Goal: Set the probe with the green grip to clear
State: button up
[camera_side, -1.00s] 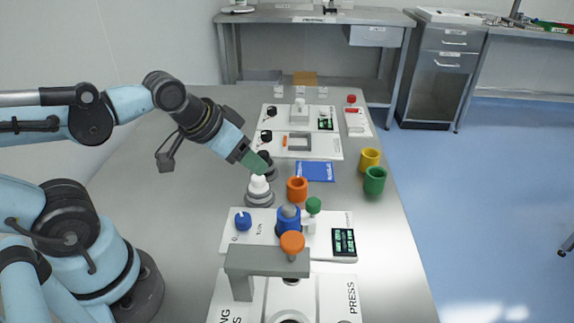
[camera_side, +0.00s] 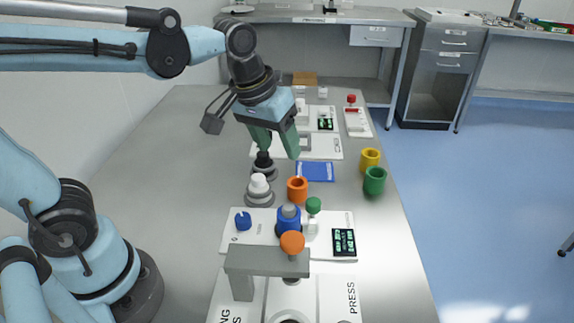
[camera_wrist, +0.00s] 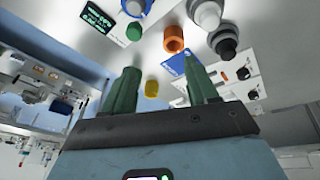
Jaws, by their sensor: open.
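The green grip (camera_side: 313,205) sits at the top of a short pale post on a white panel (camera_side: 268,232), just right of a blue round part (camera_side: 289,222) with a grey top. In the wrist view the green grip (camera_wrist: 134,32) shows beside the lit display. Whether any probe tip touches something is too small to tell. My gripper (camera_side: 278,151) is open and empty, its two green fingers pointing down above the black-topped piece, well behind the green grip. In the wrist view the fingers (camera_wrist: 161,68) stand apart with nothing between them.
A blue knob (camera_side: 243,221) and a dark display (camera_side: 344,241) flank the panel. A grey bridge with an orange knob (camera_side: 292,243) stands in front. A white-topped piece (camera_side: 259,190), orange cup (camera_side: 297,189), yellow cup (camera_side: 370,159) and green cup (camera_side: 375,181) stand behind. The table's left is clear.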

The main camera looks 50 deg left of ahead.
aim_at(314, 200)
jog(key=w+d+n+g, duration=0.3)
jog(key=w+d+g, duration=0.1)
jog(key=w+d, duration=0.1)
jog(key=f, duration=1.2)
jog(key=shift+d+f, duration=0.2)
jog(key=shift+f, duration=0.05)
grip_shut()
